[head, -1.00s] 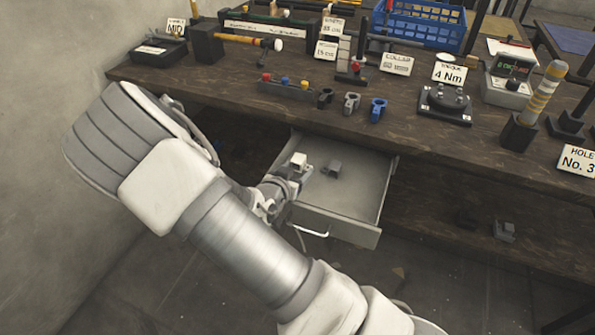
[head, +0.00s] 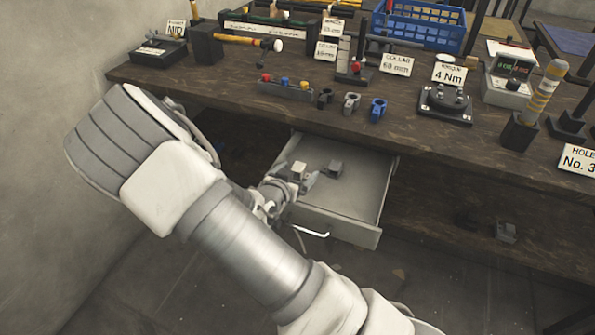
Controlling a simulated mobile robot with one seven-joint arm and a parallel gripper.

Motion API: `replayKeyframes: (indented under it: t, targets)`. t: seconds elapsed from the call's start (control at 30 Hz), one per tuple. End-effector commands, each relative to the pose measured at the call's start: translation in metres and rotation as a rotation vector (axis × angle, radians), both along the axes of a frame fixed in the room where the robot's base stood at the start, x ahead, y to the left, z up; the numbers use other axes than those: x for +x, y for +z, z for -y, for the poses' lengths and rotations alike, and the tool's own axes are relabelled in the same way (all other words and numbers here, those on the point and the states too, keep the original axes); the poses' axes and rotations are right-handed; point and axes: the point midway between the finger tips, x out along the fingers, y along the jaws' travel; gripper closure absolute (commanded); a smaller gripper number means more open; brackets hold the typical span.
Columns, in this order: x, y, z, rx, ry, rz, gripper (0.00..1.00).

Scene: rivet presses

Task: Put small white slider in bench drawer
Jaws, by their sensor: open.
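The bench drawer (head: 355,205) is pulled out below the bench top, with its handle at the front. The small white slider (head: 298,168) shows at the left inside the drawer outline, right at my gripper (head: 303,181). My gripper reaches in over the drawer's left side and is open. The fingers are small and partly hidden by my wrist. I cannot tell whether the slider touches a finger or rests flat on the drawer floor. A grey block (head: 333,168) lies in the drawer just right of the slider.
The bench top (head: 240,75) above is crowded. A rack with coloured knobs (head: 285,88), a blue clamp (head: 377,110) and a torque gauge (head: 445,104) stand near its front edge. The right part of the drawer is empty. A grey part (head: 505,231) lies on the lower shelf.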

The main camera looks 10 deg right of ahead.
Motion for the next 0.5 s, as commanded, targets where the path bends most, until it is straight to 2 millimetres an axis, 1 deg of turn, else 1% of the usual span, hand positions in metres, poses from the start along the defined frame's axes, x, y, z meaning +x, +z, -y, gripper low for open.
replayKeyframes:
  t: [0.03,0.17,0.5]
  targets:
    - [-0.006,-0.008,-0.001,0.008,-0.003,-0.021,0.03]
    - [-0.006,0.006,-0.001,0.008,-0.003,-0.02,0.03]
    - [-0.062,0.039,-0.044,0.006,0.002,-0.014,0.03]
